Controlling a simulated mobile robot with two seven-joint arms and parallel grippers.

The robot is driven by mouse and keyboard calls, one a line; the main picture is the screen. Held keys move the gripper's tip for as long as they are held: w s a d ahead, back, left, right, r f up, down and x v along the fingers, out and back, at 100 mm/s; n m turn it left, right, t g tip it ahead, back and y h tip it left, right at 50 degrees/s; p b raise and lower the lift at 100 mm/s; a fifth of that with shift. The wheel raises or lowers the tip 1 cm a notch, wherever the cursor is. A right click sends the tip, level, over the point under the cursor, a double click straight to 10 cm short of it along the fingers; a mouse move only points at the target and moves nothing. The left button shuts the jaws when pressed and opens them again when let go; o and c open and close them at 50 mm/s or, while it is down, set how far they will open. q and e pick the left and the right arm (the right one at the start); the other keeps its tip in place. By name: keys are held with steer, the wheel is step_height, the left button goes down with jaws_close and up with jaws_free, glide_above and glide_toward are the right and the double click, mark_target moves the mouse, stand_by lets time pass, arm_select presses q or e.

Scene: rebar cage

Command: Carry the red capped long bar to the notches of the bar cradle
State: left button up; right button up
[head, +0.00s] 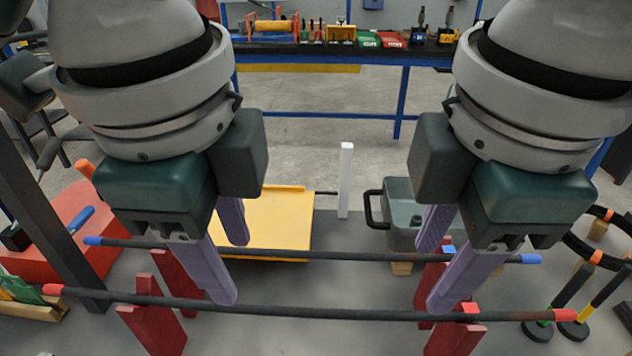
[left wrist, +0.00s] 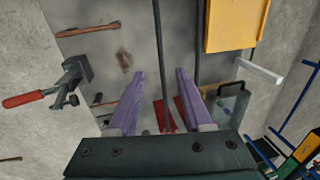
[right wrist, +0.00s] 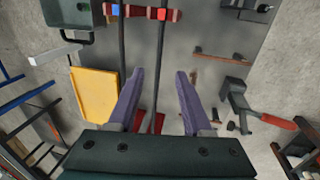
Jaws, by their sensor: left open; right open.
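The red capped long bar (head: 330,311) runs across the front of the head view, its ends red. It lies over red notched posts (head: 150,325), (head: 455,338); whether it is seated in their notches is not clear. My left gripper (head: 235,272) is open and empty above it, fingers pointing down. In the left wrist view the bar (left wrist: 160,60) runs between those fingers. My right gripper (head: 431,280) is also open and empty; in the right wrist view the bar (right wrist: 158,60) runs between its fingers. I cannot tell how deep the fingertips reach.
A parallel blue capped bar (head: 330,254) lies just behind. A yellow tray (head: 285,210) and a grey-green bin (head: 400,200) stand beyond it. A white post (head: 345,180) rises between them. Black discs with rods (head: 572,328) stand at right. A blue-framed workbench (head: 330,58) is at the back.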

mark_target(254, 307)
arm_select(q)
steer(key=f, duration=0.3)
steer(key=w+f, duration=0.1)
steer(key=f, duration=0.2)
steer(key=w+f, duration=0.1)
steer(key=f, duration=0.2)
steer(key=shift+f, duration=0.35)
arm_select(e)
steer(key=f, duration=0.3)
steer(key=w+f, duration=0.1)
steer(key=f, duration=0.2)
steer(key=w+f, duration=0.1)
steer(key=f, duration=0.2)
steer(key=shift+f, duration=0.35)
arm_select(q)
steer(key=shift+c, duration=0.4)
arm_select(e)
steer(key=shift+c, duration=0.4)
arm_select(q)
jaws_close()
arm_select(e)
jaws_close()
